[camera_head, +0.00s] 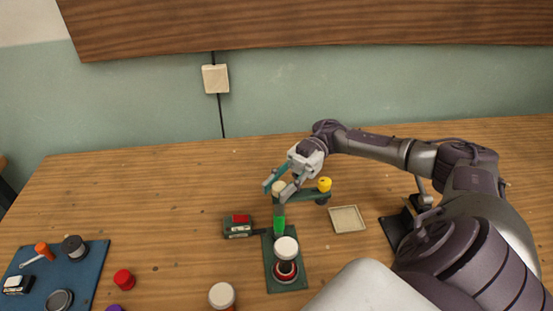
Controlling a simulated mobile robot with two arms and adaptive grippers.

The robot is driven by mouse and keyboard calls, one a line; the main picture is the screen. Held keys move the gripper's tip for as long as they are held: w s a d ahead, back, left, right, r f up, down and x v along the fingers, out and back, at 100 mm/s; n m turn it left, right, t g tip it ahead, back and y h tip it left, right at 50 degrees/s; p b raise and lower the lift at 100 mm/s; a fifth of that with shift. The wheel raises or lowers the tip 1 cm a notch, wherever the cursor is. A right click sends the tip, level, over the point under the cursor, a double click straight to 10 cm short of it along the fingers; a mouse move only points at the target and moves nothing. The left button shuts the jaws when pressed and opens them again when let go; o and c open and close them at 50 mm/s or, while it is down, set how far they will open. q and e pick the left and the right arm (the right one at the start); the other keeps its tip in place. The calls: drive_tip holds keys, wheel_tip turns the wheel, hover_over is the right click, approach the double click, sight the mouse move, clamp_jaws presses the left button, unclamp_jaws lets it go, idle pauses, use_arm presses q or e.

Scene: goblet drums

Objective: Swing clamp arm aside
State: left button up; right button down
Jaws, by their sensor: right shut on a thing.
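My right gripper (277,189) reaches in from the right, with its fingers closed around a cream knob (278,187) at the left end of a dark green arm (304,197). I take this arm to be the clamp arm. A yellow knob (324,184) stands at its right end. A bright green piece (279,226) stands just in front of the gripper. Nearer, a green base plate (271,256) carries a small drum-like piece with a white top (286,247) and a red and dark body (286,269). The gripper partly hides the clamp. My left gripper is not in view.
A dark box with a red top (238,225) sits left of the plate. A square beige tray (347,219) lies right. A blue mat (88,286) with several items is at far left. A red cap (123,279) and a white-topped piece (222,295) stand in front.

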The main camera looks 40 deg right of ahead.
drive_tip(key=c, duration=0.8)
unclamp_jaws()
drive_tip(key=shift+v, duration=3.75)
drive_tip(key=shift+r, duration=0.1)
